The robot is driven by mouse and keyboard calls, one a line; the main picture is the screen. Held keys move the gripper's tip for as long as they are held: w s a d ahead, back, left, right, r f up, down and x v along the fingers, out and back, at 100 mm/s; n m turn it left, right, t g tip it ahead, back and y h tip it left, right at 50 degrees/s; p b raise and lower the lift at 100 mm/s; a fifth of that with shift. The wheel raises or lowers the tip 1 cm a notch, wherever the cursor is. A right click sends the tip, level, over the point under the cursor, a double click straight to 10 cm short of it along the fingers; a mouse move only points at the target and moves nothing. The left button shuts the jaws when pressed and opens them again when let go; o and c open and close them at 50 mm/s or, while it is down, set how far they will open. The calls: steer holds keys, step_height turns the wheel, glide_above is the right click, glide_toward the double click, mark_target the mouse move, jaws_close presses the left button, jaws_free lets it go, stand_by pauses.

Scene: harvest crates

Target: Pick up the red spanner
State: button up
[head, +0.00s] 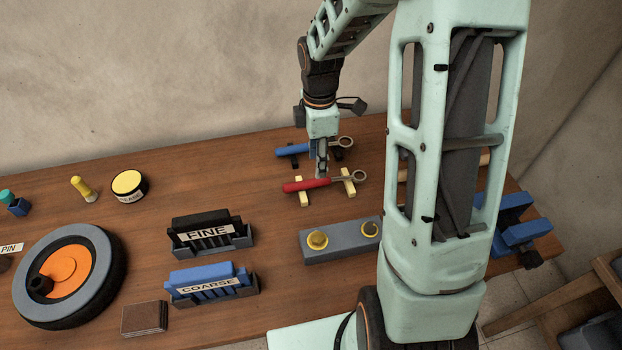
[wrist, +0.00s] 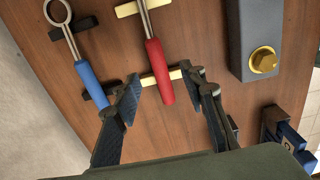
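The red spanner (head: 307,186) has a red handle and a metal ring end, and it lies across two pale yellow rests (head: 348,186) on the wooden table. In the wrist view its red handle (wrist: 159,72) shows between the two finger tips of my gripper (wrist: 165,77). The fingers are spread wide, with a gap on each side of the handle. In the head view my gripper (head: 321,171) points down just above and behind the handle. I cannot tell the exact height. The far side of the handle is partly hidden by the gripper in the head view.
A blue spanner (head: 293,150) on dark rests lies behind the red one, beside the left finger in the wrist view. A grey block (head: 340,251) with brass nuts stands in front. FINE (head: 213,234) and COARSE (head: 206,287) holders and a wheel (head: 67,276) stand left.

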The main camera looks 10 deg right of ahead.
mark_target(314, 183)
steer(key=shift+w+d+f+p, duration=0.15)
steer(key=shift+f+p, duration=0.1)
steer(key=shift+f, duration=1.8)
steer(key=shift+w+d+f+p, duration=0.1)
steer(key=shift+f+p, duration=0.15)
steer(key=shift+f, duration=1.75)
jaws_close()
